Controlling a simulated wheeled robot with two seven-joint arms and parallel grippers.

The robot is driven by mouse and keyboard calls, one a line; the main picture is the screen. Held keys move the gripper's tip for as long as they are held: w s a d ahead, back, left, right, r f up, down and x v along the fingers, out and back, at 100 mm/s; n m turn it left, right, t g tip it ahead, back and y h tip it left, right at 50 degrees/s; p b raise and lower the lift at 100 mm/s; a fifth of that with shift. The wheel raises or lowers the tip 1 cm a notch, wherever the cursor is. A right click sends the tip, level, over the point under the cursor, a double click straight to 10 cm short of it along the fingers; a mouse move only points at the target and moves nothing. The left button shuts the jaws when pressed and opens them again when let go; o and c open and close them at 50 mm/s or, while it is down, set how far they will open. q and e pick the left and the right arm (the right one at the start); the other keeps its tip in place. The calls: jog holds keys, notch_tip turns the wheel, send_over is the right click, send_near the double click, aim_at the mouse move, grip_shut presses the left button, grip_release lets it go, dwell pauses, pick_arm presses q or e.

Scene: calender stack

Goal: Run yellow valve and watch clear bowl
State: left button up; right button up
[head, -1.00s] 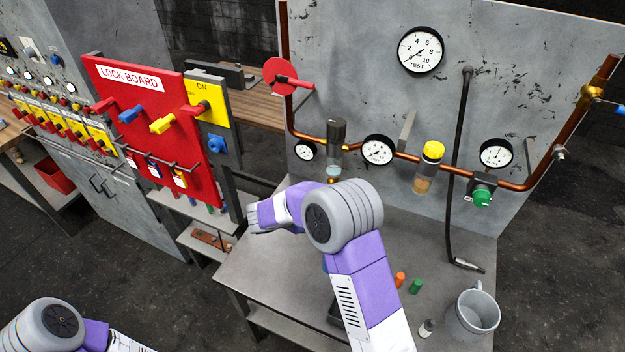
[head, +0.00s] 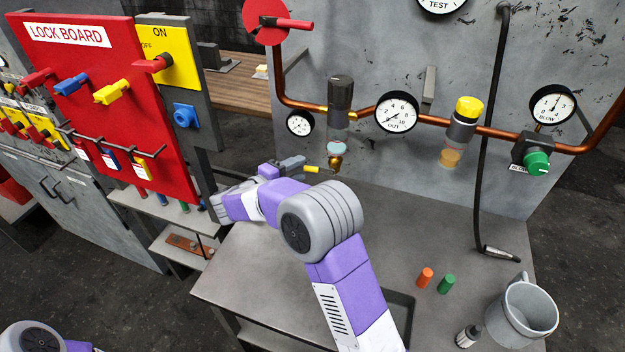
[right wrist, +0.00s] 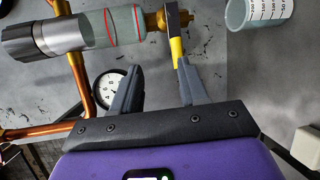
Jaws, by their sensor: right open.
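The clear bowl (head: 337,147) hangs under a dark filter head on the copper pipe; in the right wrist view the bowl (right wrist: 126,24) lies sideways with red rings. Below it is a brass drain with a yellow valve handle (head: 314,168), which also shows in the right wrist view (right wrist: 177,52). My right gripper (head: 296,162) is open beside the handle. In the right wrist view, the right-hand fingertip of the gripper (right wrist: 160,68) overlaps the handle's end; I cannot tell whether they touch. My left gripper is out of view.
A graduated cup (right wrist: 258,12) shows in the right wrist view. Gauges (head: 397,112), a yellow-capped unit (head: 462,130) and a green knob (head: 537,162) line the pipe. A grey mug (head: 522,312) and orange and green plugs (head: 425,277) stand on the bench. A red lock board (head: 110,110) is at left.

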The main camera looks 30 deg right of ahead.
aim_at(307, 170)
notch_tip(307, 170, down, 3)
jog(key=shift+w+d+r+b, duration=0.1)
jog(key=shift+r+b, duration=0.05)
jog(key=shift+b, duration=0.6)
jog(key=b+x, duration=0.1)
jog(key=x, duration=0.6)
jog(key=shift+d, duration=0.2)
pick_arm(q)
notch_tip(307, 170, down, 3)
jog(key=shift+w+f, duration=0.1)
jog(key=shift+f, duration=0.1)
pick_arm(e)
grip_shut()
